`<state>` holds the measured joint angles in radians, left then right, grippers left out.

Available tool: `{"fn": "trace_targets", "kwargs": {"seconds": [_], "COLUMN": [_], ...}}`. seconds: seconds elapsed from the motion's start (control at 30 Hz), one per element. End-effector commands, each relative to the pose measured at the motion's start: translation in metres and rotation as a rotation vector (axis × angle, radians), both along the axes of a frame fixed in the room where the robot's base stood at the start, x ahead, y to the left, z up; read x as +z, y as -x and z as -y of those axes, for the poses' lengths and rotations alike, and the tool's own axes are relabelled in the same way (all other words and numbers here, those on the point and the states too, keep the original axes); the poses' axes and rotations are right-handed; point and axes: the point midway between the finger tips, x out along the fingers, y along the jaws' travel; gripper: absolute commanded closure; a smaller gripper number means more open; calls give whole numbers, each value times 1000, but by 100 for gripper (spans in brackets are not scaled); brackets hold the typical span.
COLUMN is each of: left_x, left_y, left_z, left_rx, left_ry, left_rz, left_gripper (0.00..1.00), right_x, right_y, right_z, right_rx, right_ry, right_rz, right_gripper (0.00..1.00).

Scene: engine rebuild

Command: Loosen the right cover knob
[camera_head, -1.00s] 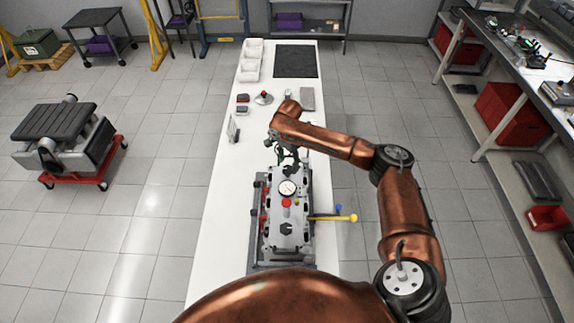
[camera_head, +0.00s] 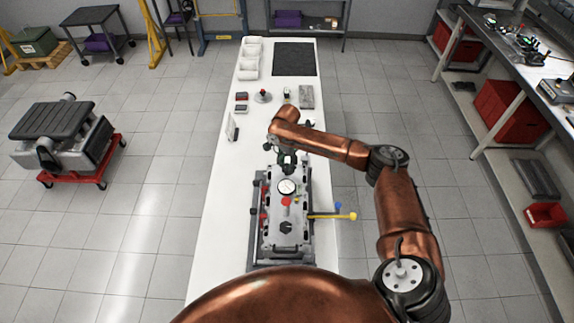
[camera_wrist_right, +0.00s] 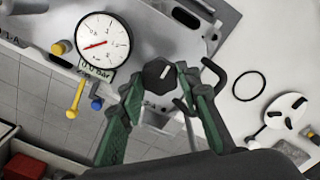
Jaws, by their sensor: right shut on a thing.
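The black faceted knob (camera_wrist_right: 160,75) with a white mark shows in the right wrist view, on the grey engine cover (camera_wrist_right: 220,22). My right gripper (camera_wrist_right: 160,82) has its green fingers on either side of the knob and is shut on it. In the head view my right gripper (camera_head: 286,160) is at the far end of the engine assembly (camera_head: 288,236), just beyond the round gauge (camera_head: 287,187). The knob is hidden there by the gripper. My left gripper is not in view.
A yellow-ended lever (camera_head: 352,216) and a blue-tipped one (camera_head: 338,206) stick out right of the engine. White bins (camera_head: 249,60) and a dark mat (camera_head: 294,60) lie at the white table's far end. A black ring (camera_wrist_right: 248,86) lies near the gripper.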

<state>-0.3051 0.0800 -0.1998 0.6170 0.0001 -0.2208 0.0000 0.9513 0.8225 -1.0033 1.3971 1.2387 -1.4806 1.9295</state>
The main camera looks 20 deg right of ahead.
Motion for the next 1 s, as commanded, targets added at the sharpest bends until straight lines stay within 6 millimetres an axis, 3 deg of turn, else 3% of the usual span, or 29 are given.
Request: {"fn": "trace_targets", "kwargs": {"seconds": [0.17,0.47,1.0], "left_x": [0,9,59], "left_y": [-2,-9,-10], "left_z": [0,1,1], "left_rx": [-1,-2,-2], "left_ry": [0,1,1], "left_rz": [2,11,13], "left_gripper": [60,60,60], "right_x": [0,1,3], "right_y": [0,1,1], "right_z": [0,1,0], "right_rx": [-1,44,467], "right_ry": [0,0,-2], "right_rz": [0,-1,-3], "right_gripper": [93,93,93]}}
